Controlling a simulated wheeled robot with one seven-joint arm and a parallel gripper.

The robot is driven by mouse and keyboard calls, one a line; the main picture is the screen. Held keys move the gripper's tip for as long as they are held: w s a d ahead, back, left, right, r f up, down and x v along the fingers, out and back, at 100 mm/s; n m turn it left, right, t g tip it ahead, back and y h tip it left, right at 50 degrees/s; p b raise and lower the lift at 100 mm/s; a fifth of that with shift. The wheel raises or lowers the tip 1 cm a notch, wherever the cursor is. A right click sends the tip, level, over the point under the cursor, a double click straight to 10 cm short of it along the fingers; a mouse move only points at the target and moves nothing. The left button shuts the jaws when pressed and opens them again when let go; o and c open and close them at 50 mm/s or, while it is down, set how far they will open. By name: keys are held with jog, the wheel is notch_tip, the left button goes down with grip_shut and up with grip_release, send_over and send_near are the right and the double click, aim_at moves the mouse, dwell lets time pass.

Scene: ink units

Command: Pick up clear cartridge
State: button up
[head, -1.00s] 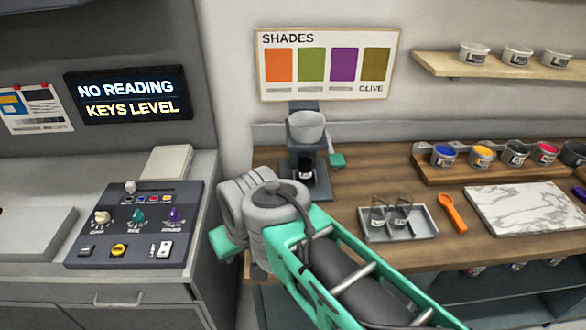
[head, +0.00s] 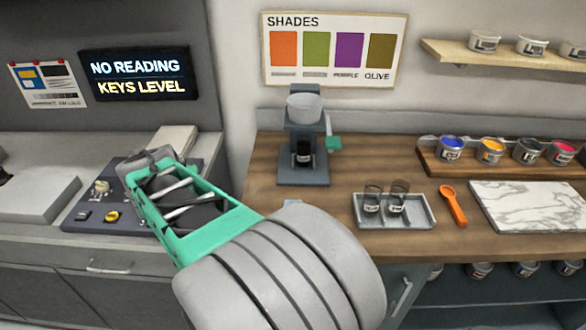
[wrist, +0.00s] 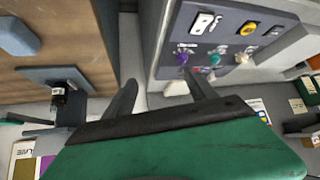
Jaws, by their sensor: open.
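Two small see-through cartridges with dark lower parts and pale labels stand in a grey tray (head: 419,222) on the wooden counter: a left one (head: 372,196) and a right one (head: 397,197). Their labels are too small to read, so I cannot tell which is the clear one. A dark cartridge (head: 304,152) sits in the grey stand under a white cup. My gripper (wrist: 163,92) is open and empty in the wrist view, over the gap between the wooden counter and the key panel.
The key panel (head: 82,210) with knobs is on the left counter. The dispenser stand (head: 303,172) has a green lever. An orange spoon (head: 453,205), a marble slab (head: 530,207) and a rack of ink pots (head: 470,172) are right of the tray. A screen reads "NO READING, KEYS LEVEL".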

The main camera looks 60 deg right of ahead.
jog(key=d+f+m+h, duration=0.1)
jog(key=d, duration=0.3)
jog(key=s+d+f+m+h+b, duration=0.1)
jog(key=d+f, duration=0.1)
jog(key=d, duration=0.3)
jog(key=d+f+m+g+h+b, duration=0.1)
jog(key=d+f, duration=0.1)
jog(key=d, duration=0.3)
jog(key=shift+s+d+f, duration=0.1)
jog(key=shift+s+f, duration=0.05)
jog(key=shift+s, duration=0.1)
jog(key=m+g+h+b, duration=0.4)
jog(key=m+h, duration=0.2)
send_near(301, 151)
jog(key=x, duration=0.5)
jog(key=shift+w+f, duration=0.2)
jog(key=shift+w, duration=0.05)
jog(key=x, duration=0.2)
jog(key=p+x, duration=0.1)
jog(key=x, duration=0.2)
jog(key=p+x, duration=0.1)
jog(key=x, duration=0.1)
jog(key=shift+s+d, duration=0.25)
jog(key=shift+d, duration=0.1)
jog(key=shift+r, duration=0.1)
jog(key=shift+a, duration=0.1)
grip_shut()
